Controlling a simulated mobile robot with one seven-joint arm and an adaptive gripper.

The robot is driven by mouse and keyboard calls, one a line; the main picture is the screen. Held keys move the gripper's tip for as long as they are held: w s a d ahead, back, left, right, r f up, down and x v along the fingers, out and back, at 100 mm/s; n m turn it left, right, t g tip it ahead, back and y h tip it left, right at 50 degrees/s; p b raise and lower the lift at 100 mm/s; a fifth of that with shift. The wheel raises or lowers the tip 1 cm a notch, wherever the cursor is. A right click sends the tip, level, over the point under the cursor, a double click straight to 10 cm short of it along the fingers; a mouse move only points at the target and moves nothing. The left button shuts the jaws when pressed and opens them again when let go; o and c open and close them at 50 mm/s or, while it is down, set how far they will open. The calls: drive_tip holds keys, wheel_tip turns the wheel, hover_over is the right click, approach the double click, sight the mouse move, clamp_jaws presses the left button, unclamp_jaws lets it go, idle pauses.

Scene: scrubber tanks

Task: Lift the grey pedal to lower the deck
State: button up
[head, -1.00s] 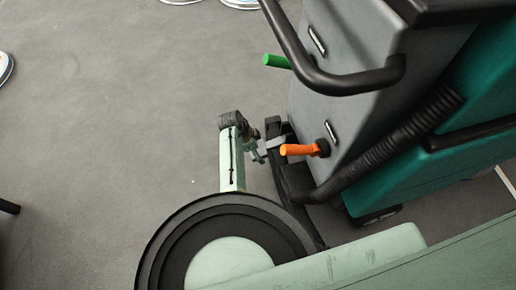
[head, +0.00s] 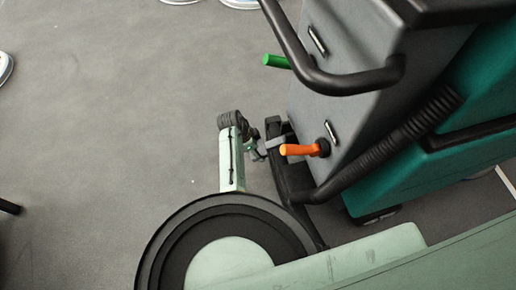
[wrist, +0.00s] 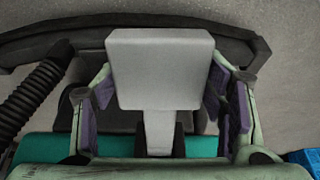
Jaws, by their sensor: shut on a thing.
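The grey pedal (wrist: 160,72) fills the middle of the wrist view, a pale block on a narrow stem. In the head view my gripper (head: 258,152) reaches the pedal from the left. The deck cannot be made out.
The teal and grey scrubber (head: 400,130) stands at right with a black handlebar (head: 345,85), green lever (head: 276,61), orange lever (head: 300,150) and ribbed hose (head: 400,138). A black curved bar (wrist: 150,28) runs behind the pedal. Open floor (head: 110,130) lies left.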

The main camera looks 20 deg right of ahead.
sight(260, 148)
drive_tip(key=shift+c, duration=0.8)
wheel_tip(260, 148, up, 4)
drive_tip(key=y+p, duration=0.3)
drive_tip(key=p, duration=0.2)
drive_tip(key=shift+f, duration=0.15)
drive_tip(key=shift+d+r+y+p, duration=0.2)
drive_tip(key=shift+r+y+p, duration=0.6)
drive_tip(key=shift+y+p, duration=0.15)
drive_tip(key=shift+d+r+y+p, duration=0.15)
drive_tip(key=shift+r+y+p, duration=0.65)
drive_tip(key=shift+y, duration=0.15)
drive_tip(key=o, duration=1.7)
